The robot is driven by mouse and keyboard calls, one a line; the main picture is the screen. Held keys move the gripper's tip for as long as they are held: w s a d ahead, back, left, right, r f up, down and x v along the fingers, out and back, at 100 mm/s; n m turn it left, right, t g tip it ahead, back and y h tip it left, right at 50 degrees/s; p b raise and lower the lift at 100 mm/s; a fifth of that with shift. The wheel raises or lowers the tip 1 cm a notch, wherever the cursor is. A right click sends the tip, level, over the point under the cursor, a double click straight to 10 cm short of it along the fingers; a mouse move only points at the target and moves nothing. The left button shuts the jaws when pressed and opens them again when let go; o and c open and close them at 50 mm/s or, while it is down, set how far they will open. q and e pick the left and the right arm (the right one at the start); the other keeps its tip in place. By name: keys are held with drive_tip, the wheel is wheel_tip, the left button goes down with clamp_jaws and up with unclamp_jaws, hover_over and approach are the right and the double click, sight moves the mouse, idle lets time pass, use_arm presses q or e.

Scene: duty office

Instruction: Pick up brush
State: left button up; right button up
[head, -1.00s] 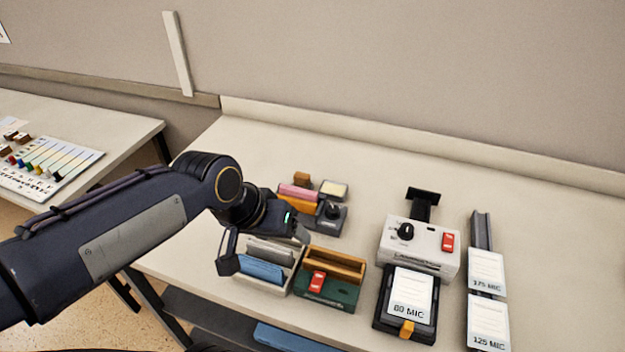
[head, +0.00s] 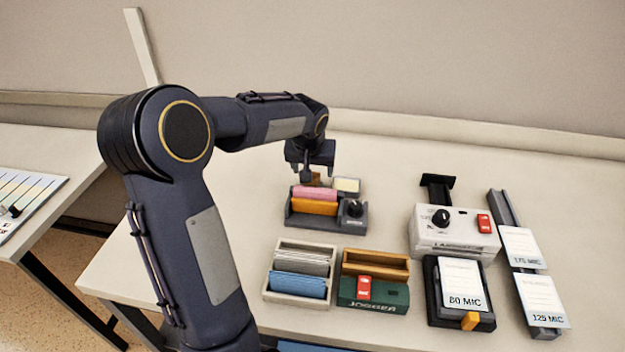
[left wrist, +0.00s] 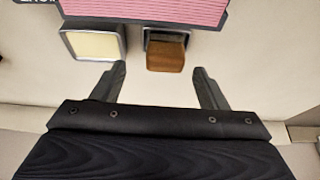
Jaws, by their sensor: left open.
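The brush appears to be the small brown wooden-looking block (left wrist: 166,52) in a grey holder in the left wrist view. In the head view the brown block (head: 315,179) shows only partly, behind the pink pad and under my gripper. My left gripper (head: 311,168) is over the back of the desk organizer, at the brown block. In the left wrist view my left gripper (left wrist: 160,72) is open and empty, with a finger on either side of the block's line, and the block lies just beyond the fingertips. My right gripper is not in view.
The grey organizer (head: 290,216) holds pink and orange pads and a black knob. A cream pad (head: 346,185) sits right of the brown block. In front are a card tray (head: 270,284) and a green box (head: 392,293). A laminator (head: 455,232) stands right. The desk behind is clear.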

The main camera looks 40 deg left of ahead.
use_arm(q)
drive_tip(key=x, duration=0.4)
drive_tip(key=shift+s+a+f+p, duration=0.15)
drive_tip(key=shift+a+f+p, duration=0.1)
drive_tip(key=shift+a+p, duration=0.05)
drive_tip(key=c, duration=1.1)
drive_tip(key=shift+o, duration=0.2)
drive_tip(key=shift+r, duration=0.15)
